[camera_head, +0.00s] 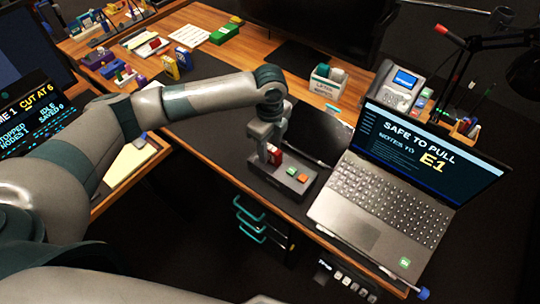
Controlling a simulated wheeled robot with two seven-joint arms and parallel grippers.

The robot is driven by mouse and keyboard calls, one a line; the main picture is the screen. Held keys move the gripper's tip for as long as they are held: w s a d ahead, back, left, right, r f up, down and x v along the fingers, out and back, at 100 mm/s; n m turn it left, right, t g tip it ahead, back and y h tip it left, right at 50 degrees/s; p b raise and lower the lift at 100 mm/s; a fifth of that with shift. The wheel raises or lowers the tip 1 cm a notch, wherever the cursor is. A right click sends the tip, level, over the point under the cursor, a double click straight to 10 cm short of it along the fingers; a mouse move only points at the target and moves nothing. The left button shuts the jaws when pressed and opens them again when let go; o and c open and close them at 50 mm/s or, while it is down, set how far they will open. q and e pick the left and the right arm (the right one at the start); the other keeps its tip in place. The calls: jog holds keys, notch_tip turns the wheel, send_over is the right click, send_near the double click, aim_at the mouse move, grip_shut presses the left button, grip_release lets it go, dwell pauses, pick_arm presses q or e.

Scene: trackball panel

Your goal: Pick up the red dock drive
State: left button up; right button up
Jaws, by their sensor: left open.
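The red dock drive (275,155) stands upright in a dark dock (296,187) on the desk mat, left of the laptop. My left gripper (268,150) is at the red drive, pointing down from above. It is open, and its fingers are close around or beside the drive; I cannot tell whether they touch it. The dock also carries a green button or block (291,171) and an orange one (303,178). The lower part of the drive is partly hidden by the gripper and the dock. My right gripper is not in view.
An open laptop (365,205) reading "SAFE TO PULL" stands right of the dock. A dark flat panel (320,134) lies behind it. A white box (326,82) and a desk phone (397,84) stand farther back. Teal drawer handles (250,222) are below the front edge.

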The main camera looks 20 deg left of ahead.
pick_arm(q)
grip_shut()
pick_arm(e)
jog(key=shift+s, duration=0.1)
pick_arm(q)
jog(key=shift+r, duration=0.1)
